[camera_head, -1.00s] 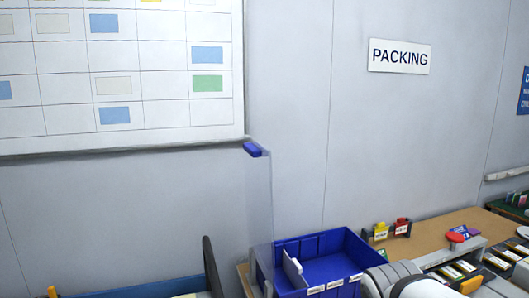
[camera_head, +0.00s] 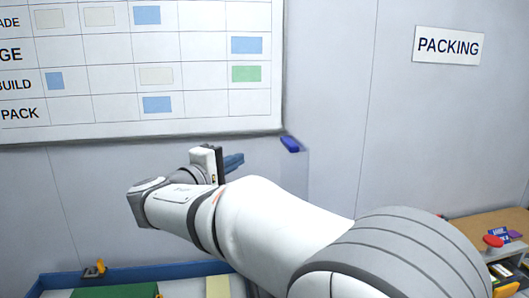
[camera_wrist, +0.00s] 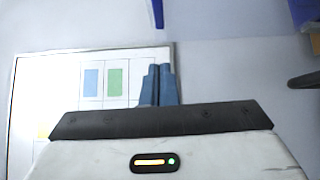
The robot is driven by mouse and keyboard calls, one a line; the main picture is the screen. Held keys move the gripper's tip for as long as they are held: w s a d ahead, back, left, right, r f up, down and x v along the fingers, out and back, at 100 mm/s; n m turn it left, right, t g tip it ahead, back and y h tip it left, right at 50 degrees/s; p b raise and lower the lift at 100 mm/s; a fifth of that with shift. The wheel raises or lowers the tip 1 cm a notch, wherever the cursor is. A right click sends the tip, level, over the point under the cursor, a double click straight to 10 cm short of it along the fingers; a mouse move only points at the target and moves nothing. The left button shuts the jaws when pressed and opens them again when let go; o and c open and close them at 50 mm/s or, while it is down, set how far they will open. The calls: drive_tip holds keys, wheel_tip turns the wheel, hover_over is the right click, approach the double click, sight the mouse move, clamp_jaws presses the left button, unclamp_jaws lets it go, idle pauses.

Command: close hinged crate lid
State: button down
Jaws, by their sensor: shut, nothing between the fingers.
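The crate lid (camera_head: 296,176) is a clear panel standing upright, with a blue grip (camera_head: 290,144) along its top edge. The blue grip also shows at the top of the wrist view (camera_wrist: 157,12). My gripper (camera_head: 240,161) is shut and empty, with its blue-grey fingers pointing right, to the left of the blue grip and apart from it in the picture. The shut fingertips also show in the wrist view (camera_wrist: 158,70). My arm hides the crate and the lid's lower part in the head view. A blue shape (camera_wrist: 303,12) at the wrist view's upper right may be the crate.
A wall board (camera_head: 190,100) hangs behind my gripper. A blue-edged tray (camera_head: 180,270) with a green piece lies at the lower left. A bench (camera_head: 490,224) with a red-topped item (camera_head: 493,241) stands at the right, under the PACKING sign (camera_head: 448,46).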

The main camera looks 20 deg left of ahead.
drive_tip(key=p, duration=0.3)
approach(284, 143)
drive_tip(key=w+a, duration=0.2)
drive_tip(key=w, duration=0.3)
drive_tip(key=d, duration=0.1)
drive_tip(key=d+p, duration=0.1)
drive_tip(key=d, duration=0.1)
drive_tip(key=shift+w+d+r, duration=0.1)
drive_tip(key=shift+w+d, duration=0.1)
drive_tip(key=shift+w, duration=0.1)
drive_tip(key=shift+w+d, duration=0.15)
